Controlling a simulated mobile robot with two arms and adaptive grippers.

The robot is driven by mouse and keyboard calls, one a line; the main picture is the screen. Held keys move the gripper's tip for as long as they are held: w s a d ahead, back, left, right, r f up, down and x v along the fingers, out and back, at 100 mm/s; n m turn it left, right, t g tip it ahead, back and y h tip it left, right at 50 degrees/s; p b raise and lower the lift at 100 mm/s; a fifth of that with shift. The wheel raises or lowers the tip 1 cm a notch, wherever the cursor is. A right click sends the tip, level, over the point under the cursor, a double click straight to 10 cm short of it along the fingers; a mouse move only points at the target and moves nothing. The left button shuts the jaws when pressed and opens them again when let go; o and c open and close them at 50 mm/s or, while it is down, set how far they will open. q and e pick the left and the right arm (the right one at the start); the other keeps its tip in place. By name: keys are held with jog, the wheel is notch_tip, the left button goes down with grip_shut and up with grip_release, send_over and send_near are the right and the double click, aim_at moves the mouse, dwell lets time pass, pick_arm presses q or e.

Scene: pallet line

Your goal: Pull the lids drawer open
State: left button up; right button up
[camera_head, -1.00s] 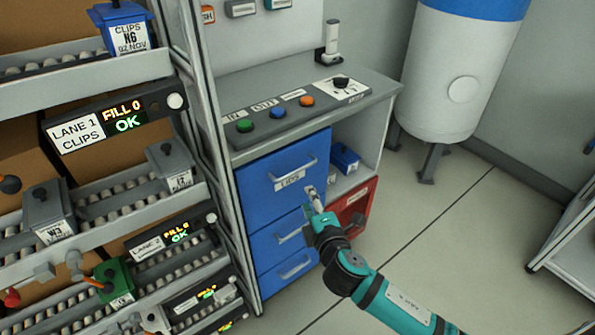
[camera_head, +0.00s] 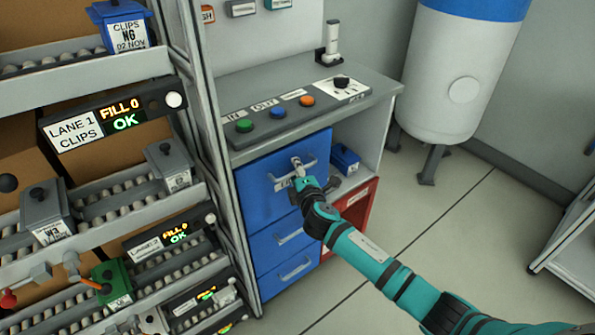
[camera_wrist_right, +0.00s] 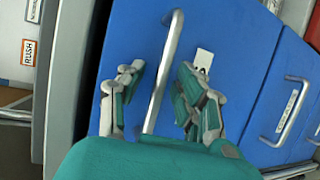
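The lids drawer (camera_head: 255,180) is the blue top drawer of the grey cabinet and looks shut. Its white label is partly hidden by my right gripper in the head view. Its bar handle (camera_head: 280,180) runs across the front. My right gripper (camera_head: 297,165) is at the right part of this handle. In the right wrist view my right gripper (camera_wrist_right: 160,85) is open, with one finger on each side of the handle (camera_wrist_right: 164,70); gaps show between bar and fingers. My left gripper is not in view.
Two more blue drawers (camera_head: 285,240) are below. A red bin (camera_head: 356,205) and a small blue box (camera_head: 345,158) are at the cabinet's right. A roller rack (camera_head: 110,210) stands close on the left. The floor (camera_head: 430,220) in front and right is clear.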

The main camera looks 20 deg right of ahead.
grip_shut()
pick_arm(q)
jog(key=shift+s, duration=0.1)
pick_arm(e)
jog(key=shift+s, duration=0.15)
dwell(0.3)
